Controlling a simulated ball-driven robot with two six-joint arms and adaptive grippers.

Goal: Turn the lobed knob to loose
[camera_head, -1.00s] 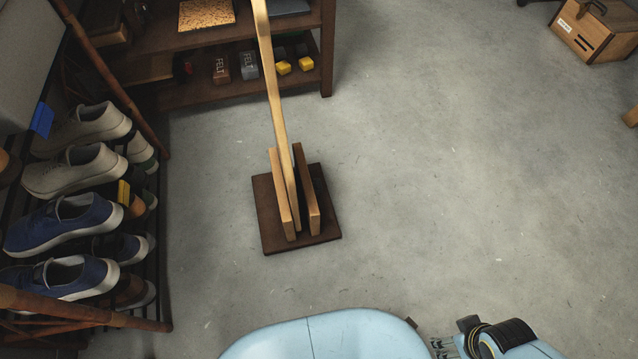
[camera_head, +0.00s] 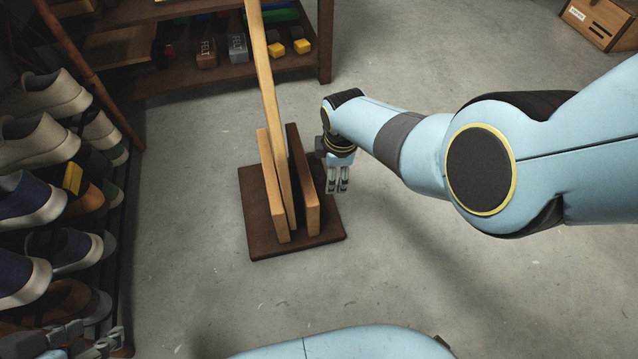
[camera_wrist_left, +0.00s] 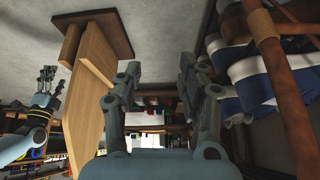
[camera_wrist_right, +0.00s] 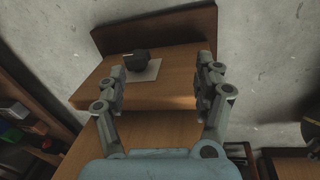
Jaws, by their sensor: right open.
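The dark knob (camera_wrist_right: 140,62) stands on a small pale square plate (camera_wrist_right: 142,78) on a wooden board (camera_wrist_right: 168,98) in the right wrist view. Its lobes and any marks are too small to read. My right gripper (camera_wrist_right: 161,70) is open and empty, and the knob appears between its fingers, apart from them. In the head view the right gripper (camera_head: 338,182) hangs right of the upright wooden stand (camera_head: 272,185); I cannot make out the knob there. My left gripper (camera_head: 98,340) is at the bottom left by the shoes. Its fingers are apart and empty in the left wrist view (camera_wrist_left: 157,82).
A shoe rack with several shoes (camera_head: 40,150) stands along the left. A dark wooden shelf (camera_head: 230,78) with small boxes is at the back. A wooden box (camera_head: 598,22) sits at the far right. Grey floor is clear around the stand.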

